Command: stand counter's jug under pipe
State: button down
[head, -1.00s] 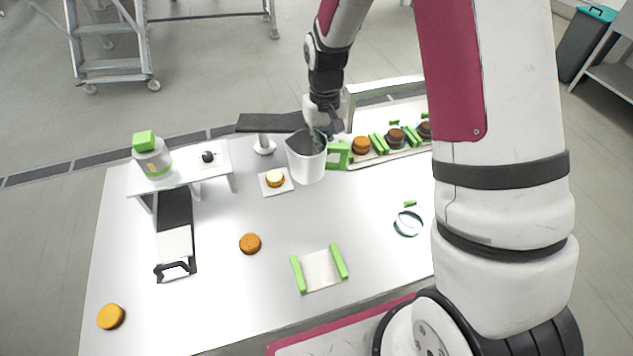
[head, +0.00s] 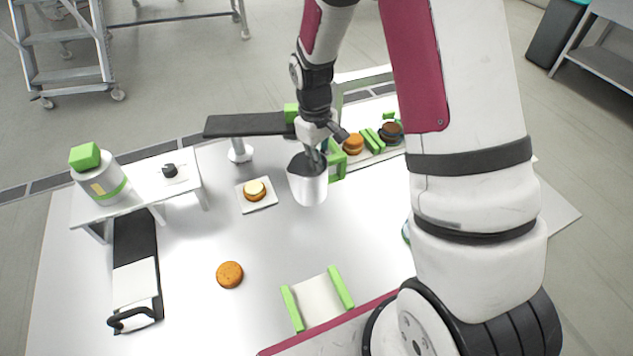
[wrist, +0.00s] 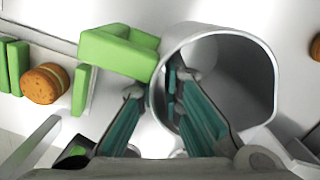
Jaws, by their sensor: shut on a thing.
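The jug (head: 308,186) is a white, open-topped vessel with a grey inside and a green handle (head: 338,160) on its right. My gripper (head: 315,153) reaches down to its rim and is shut on its wall. In the wrist view the jug (wrist: 262,70) opens toward the camera, one teal finger inside it and one outside, beside the green handle (wrist: 118,50). The jug looks upright; whether its base touches the counter (head: 190,240) I cannot tell. I cannot make out a pipe for sure; a dark flat bar (head: 245,124) on a white post stands behind and left of the jug.
A small plate with a filled round (head: 255,190) lies left of the jug. A white stand (head: 140,185) at the left carries a green-capped container (head: 98,175) and a black knob (head: 170,170). More rounds (head: 353,143) and green holders lie right.

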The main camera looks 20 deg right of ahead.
jog(key=shift+f, duration=2.5)
jog(key=shift+f, duration=0.15)
jog(key=c, duration=1.7)
grip_release()
